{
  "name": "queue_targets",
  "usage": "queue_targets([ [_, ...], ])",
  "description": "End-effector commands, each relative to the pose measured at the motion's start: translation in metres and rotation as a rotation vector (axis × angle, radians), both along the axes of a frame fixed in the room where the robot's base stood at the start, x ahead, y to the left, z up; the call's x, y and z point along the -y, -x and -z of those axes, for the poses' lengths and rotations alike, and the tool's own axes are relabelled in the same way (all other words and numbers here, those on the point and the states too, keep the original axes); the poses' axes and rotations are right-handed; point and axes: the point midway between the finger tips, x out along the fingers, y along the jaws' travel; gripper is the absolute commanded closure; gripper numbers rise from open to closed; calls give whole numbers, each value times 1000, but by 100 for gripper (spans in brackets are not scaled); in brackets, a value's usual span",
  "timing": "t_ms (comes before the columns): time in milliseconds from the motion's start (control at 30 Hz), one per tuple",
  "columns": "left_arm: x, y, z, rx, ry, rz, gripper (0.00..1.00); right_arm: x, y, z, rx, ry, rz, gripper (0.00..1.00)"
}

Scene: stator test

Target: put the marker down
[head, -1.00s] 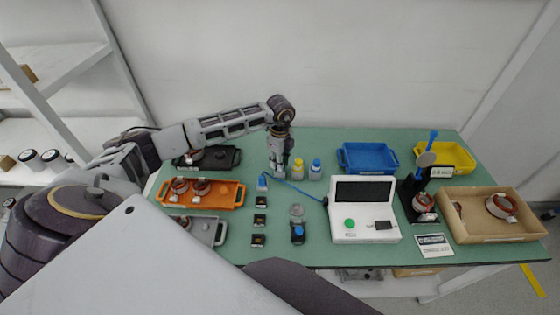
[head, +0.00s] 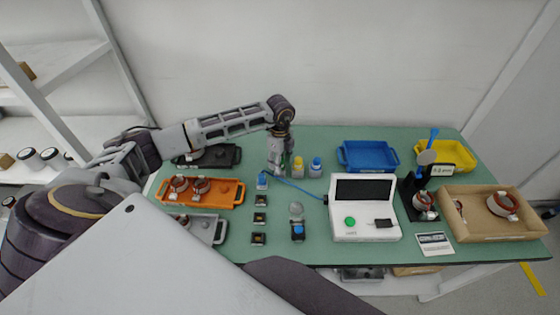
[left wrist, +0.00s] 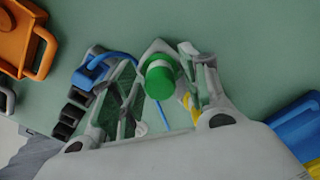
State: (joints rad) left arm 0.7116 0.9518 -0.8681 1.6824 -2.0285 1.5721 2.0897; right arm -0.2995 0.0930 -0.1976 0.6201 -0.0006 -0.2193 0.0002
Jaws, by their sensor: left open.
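The marker shows in the left wrist view as a round green cap (left wrist: 160,76), seen nearly end-on, with a pale angular piece just behind it. My left gripper (left wrist: 155,90) is open, with one finger on each side of the green cap and the cap apart from both. In the head view my left gripper (head: 277,167) points down over the back middle of the green table (head: 330,142), just left of the yellow-capped bottle (head: 298,168). There the marker is mostly hidden by the gripper. My right gripper is in neither view.
A blue-capped bottle (head: 315,168) stands right of the yellow one. A blue plug (head: 262,182) with a cable leads to the white tester (head: 364,225). The orange tray (head: 224,194) lies left, and the blue tray (head: 367,147) lies back right.

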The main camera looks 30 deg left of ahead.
Motion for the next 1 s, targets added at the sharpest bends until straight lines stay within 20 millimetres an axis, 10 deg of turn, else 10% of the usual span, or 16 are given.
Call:
queue_targets([
  [367, 0, 0, -10, 0, 0, 0, 55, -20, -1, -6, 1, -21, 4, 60],
  [1000, 0, -1, -99, 3, 1, 0, 55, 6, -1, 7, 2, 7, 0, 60],
])
